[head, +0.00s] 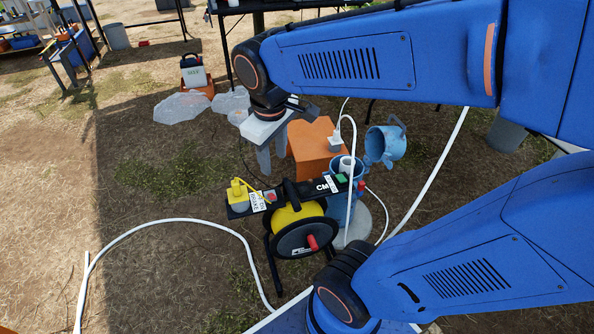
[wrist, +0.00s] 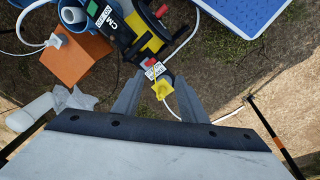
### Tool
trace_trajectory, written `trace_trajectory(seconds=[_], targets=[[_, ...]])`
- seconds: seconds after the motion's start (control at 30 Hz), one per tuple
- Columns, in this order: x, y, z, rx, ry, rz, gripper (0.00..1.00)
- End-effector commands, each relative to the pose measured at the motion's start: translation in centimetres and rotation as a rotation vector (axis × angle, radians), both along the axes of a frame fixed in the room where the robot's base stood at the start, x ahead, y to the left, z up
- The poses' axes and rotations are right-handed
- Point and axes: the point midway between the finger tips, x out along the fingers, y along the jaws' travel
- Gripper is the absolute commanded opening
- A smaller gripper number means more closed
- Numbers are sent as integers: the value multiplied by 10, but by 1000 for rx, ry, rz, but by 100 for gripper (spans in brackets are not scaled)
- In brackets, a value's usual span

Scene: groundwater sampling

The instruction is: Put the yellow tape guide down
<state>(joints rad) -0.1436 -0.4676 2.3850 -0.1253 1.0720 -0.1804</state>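The yellow tape guide (head: 238,190) sits on the left end of the black top bar of the tape reel (head: 300,228), by a white label. My gripper (head: 273,172) is open with its fingers pointing down, above and beyond the bar in the head view. In the wrist view the guide (wrist: 162,90) shows in the gap between the spread fingertips (wrist: 158,78), with clear space on both sides. The fingers do not appear to touch it. The reel's yellow drum (wrist: 151,44) also shows there.
A blue well pipe (head: 339,203) with a white tube stands right of the reel. A light blue jug (head: 385,145) and an orange box (head: 312,147) are behind. A white hose (head: 190,221) curves across the ground. Ground left of the reel is mostly clear.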

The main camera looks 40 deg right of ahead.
Motion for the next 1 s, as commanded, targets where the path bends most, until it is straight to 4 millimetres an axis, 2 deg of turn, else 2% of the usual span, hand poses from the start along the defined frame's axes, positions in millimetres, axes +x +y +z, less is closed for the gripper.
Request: trace_trajectory(seconds=[0.3, 0.5, 0.7, 1.0], targets=[[-47, -12, 4, 110, -153, -201, 39], [-68, -14, 2, 167, -226, -299, 39], [-75, -15, 1, 190, -257, -338, 39], [-76, -15, 1, 192, -259, -340, 39]])
